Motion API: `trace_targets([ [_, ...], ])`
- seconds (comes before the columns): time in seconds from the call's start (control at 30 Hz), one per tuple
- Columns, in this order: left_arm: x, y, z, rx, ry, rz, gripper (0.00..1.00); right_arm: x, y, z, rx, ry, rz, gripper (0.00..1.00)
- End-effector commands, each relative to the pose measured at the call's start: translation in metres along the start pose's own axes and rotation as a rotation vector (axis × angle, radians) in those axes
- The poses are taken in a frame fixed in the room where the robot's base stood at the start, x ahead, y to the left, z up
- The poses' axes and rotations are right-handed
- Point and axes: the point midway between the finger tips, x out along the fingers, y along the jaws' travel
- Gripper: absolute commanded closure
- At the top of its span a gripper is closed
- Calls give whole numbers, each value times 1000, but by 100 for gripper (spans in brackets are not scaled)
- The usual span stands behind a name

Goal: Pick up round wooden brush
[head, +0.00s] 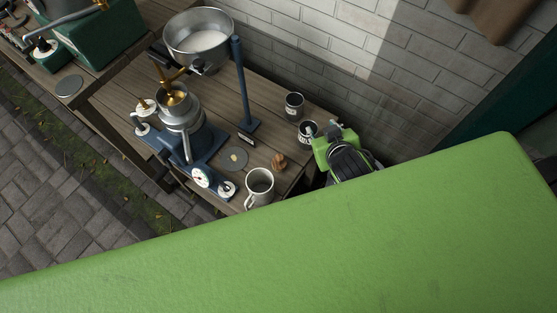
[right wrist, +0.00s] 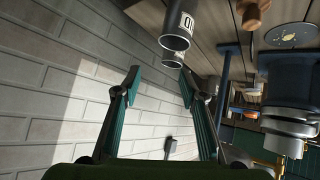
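The round wooden brush (head: 279,161) appears to be the small brown knob-like object on the wooden table, behind and right of a grey mug. In the right wrist view, a brown wooden piece (right wrist: 254,14) at the top edge looks like the same brush, partly cut off. My right gripper (head: 323,128) is at the table's right end, to the right of the brush and apart from it. In the right wrist view, its two fingers (right wrist: 160,84) stand wide apart with nothing between them. My left gripper is not in view.
The mug (head: 260,186) stands near the front edge. Two dark cups (head: 294,105) (head: 308,132) stand between wall and gripper. A blue cream separator (head: 183,125) and a grey disc (head: 234,159) are left of the brush. A brick wall (head: 330,45) rises behind.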

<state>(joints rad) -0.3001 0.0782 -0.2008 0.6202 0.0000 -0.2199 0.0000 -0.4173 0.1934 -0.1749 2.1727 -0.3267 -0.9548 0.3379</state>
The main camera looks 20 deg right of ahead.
Motion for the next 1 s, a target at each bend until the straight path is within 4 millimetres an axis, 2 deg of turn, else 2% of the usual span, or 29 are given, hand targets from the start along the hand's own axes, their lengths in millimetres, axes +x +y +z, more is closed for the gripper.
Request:
trace_targets([
  [0.03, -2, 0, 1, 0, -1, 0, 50, -8, 9, -58, 18, 168, 24, 62],
  [0.1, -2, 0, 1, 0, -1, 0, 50, -25, 12, -131, 35, 408, 23, 62],
  [0.2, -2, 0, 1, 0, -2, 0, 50, -57, -2, -207, 14, 693, -44, 62],
  [0.3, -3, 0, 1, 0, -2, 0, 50, -91, -34, -256, -52, 916, -171, 62],
  [0.37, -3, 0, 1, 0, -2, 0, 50, -110, -58, -274, -113, 1018, -269, 62],
  [0.43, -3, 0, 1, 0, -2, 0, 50, -127, -90, -282, -202, 1100, -398, 62],
  [0.5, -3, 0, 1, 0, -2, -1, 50, -139, -122, -278, -307, 1140, -535, 62],
  [0.57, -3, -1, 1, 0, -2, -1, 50, -143, -148, -266, -407, 1139, -655, 62],
  [0.63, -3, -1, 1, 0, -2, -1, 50, -141, -174, -244, -532, 1097, -787, 62],
  [0.73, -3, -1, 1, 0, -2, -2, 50, -126, -198, -199, -711, 958, -954, 62],
  [0.8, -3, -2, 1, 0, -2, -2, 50, -107, -201, -163, -829, 810, -1042, 62],
  [0.87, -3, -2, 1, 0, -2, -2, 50, -88, -196, -131, -921, 656, -1093, 62],
  [0.9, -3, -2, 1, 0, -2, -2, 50, -74, -187, -111, -975, 543, -1113, 62],
  [1.0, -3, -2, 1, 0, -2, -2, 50, -43, -154, -67, -1071, 261, -1116, 62],
])
